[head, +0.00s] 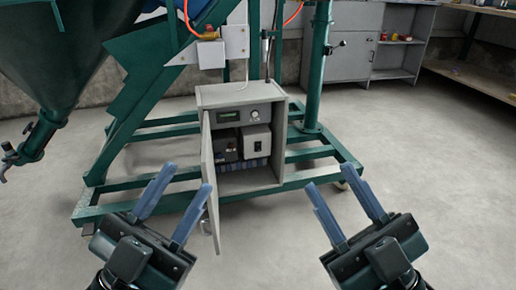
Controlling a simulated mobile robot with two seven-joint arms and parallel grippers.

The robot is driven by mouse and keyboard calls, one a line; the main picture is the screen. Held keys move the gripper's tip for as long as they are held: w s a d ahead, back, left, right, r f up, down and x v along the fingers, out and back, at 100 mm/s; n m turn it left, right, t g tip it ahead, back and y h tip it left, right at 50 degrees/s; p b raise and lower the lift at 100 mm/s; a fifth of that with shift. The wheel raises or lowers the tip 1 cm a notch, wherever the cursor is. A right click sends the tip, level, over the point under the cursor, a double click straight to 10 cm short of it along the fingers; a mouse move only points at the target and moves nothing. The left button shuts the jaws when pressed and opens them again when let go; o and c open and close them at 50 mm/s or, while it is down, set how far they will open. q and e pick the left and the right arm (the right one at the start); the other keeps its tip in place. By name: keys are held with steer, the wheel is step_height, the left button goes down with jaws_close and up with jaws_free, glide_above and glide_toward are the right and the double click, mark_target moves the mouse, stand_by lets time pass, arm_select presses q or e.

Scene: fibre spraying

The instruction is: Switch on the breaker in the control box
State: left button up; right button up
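The grey control box (213,96) stands on the green frame in the middle of the head view. Its door (211,190) is swung open to the left. Inside are a dark breaker unit (226,146) on the left and a light grey unit (257,140) on the right, with a display panel above them. The breaker's switch position is too small to tell. My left gripper (182,190) is open and empty, in front of the box at lower left, with one finger overlapping the door's edge in view. My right gripper (339,194) is open and empty at lower right.
The green wheeled frame (333,170) surrounds the box, with a post (318,75) to its right. A green hopper (50,50) hangs at upper left. Grey cabinets (349,60) and a workbench (480,78) stand at the back right. The floor (440,170) at right is clear.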

arm_select(q)
steer(key=shift+c, duration=0.3)
